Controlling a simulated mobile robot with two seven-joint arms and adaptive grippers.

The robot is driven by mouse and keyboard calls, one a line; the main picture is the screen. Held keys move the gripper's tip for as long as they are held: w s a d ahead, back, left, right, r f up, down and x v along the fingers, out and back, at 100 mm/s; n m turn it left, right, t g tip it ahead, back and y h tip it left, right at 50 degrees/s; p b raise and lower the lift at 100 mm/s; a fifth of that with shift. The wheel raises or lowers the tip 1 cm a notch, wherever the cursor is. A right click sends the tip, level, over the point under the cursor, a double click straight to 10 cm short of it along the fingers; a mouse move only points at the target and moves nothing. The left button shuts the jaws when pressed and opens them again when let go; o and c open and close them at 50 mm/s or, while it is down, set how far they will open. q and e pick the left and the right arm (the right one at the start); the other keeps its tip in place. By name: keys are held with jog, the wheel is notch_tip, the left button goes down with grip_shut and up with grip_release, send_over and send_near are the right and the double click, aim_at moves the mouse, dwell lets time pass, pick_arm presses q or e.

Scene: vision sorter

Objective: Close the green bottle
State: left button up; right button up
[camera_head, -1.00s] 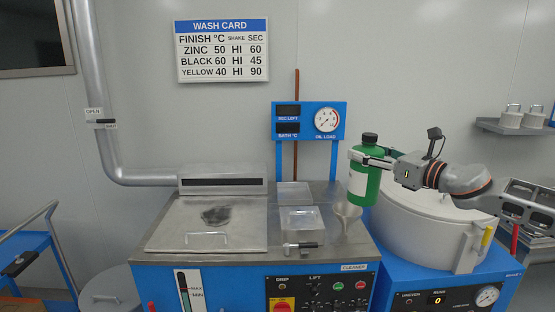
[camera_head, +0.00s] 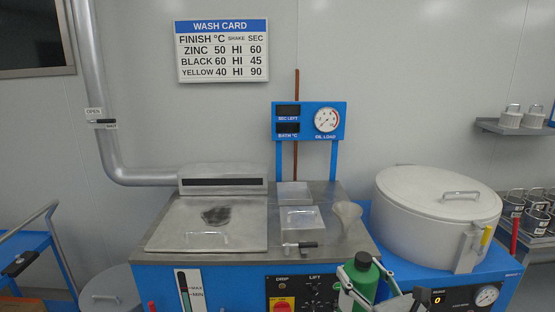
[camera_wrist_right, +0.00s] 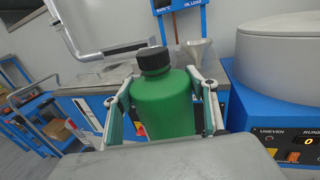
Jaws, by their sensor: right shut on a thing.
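The green bottle (camera_head: 362,278) is upright in the bottom middle of the head view, in front of the machine's front panel. Its black cap (camera_head: 363,259) sits on the neck; I cannot tell how tight it is. My right gripper (camera_head: 364,273) is shut on the bottle, a finger on each side of the body below the cap. In the right wrist view the bottle (camera_wrist_right: 165,105) stands between the two fingers, with its black cap (camera_wrist_right: 153,60) on top and clear of them. The bottle's lower part is hidden. My left gripper is not in view.
A steel washer top (camera_head: 255,257) with a metal funnel (camera_head: 346,213) lies behind the bottle. A round grey drum (camera_head: 437,215) stands on a blue cabinet at right.

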jog(key=s+d+f+m+h, duration=0.1)
jog(key=s+d+m+h, duration=0.2)
jog(key=s, duration=1)
jog(key=shift+s+d+t+h, duration=0.35)
jog(key=shift+d+h, duration=0.4)
jog(key=shift+h, duration=0.35)
jog(key=shift+f, duration=0.1)
jog(key=shift+w+a, duration=0.1)
jog(key=a+r+n+g+y, duration=0.1)
jog(key=a+n+g+y, duration=0.3)
jog(key=a, duration=1.4)
jog(key=n+y, duration=0.3)
jog(key=y, duration=0.4)
jog(key=shift+w+n+y, duration=0.2)
jog(key=shift+n+y, duration=0.1)
